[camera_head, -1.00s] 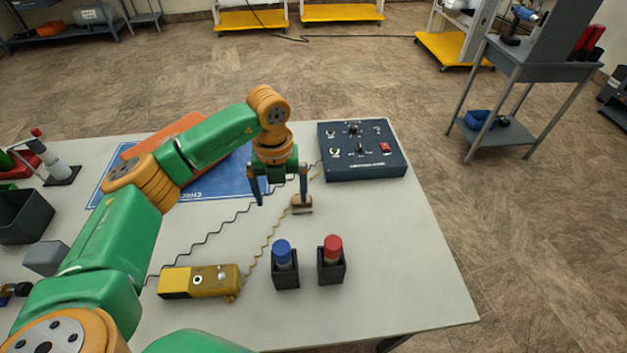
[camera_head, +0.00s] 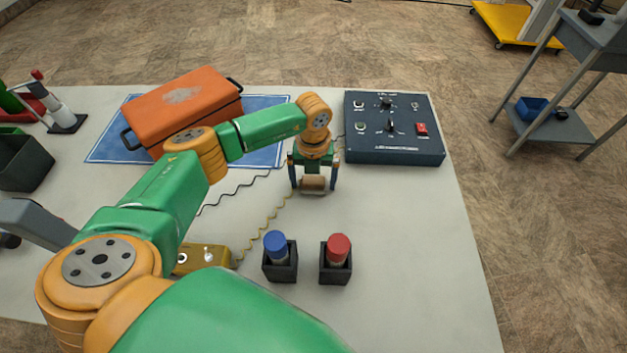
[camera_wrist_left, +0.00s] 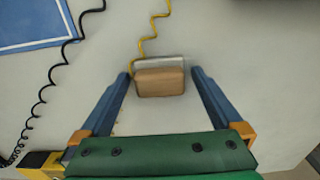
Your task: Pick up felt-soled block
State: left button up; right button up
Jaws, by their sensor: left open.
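The felt-soled block (camera_head: 314,183) is a small tan-brown block with a grey edge, lying on the pale table. My left gripper (camera_head: 313,184) is open above it, with one blue finger on each side of the block. In the left wrist view the block (camera_wrist_left: 160,82) sits between the tips of the open left gripper (camera_wrist_left: 160,76), with gaps on both sides. A yellow coiled cord (camera_wrist_left: 146,45) runs up to the block. My right gripper is not in view.
A dark control box (camera_head: 393,128) stands behind right of the gripper. An orange case (camera_head: 185,105) rests on a blue mat (camera_head: 102,150) at the back left. Blue-topped (camera_head: 280,262) and red-topped (camera_head: 336,264) cylinders stand in black holders in front. A yellow device (camera_head: 208,257) lies left.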

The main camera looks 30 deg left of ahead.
pick_arm(q)
jog(key=c, duration=1.3)
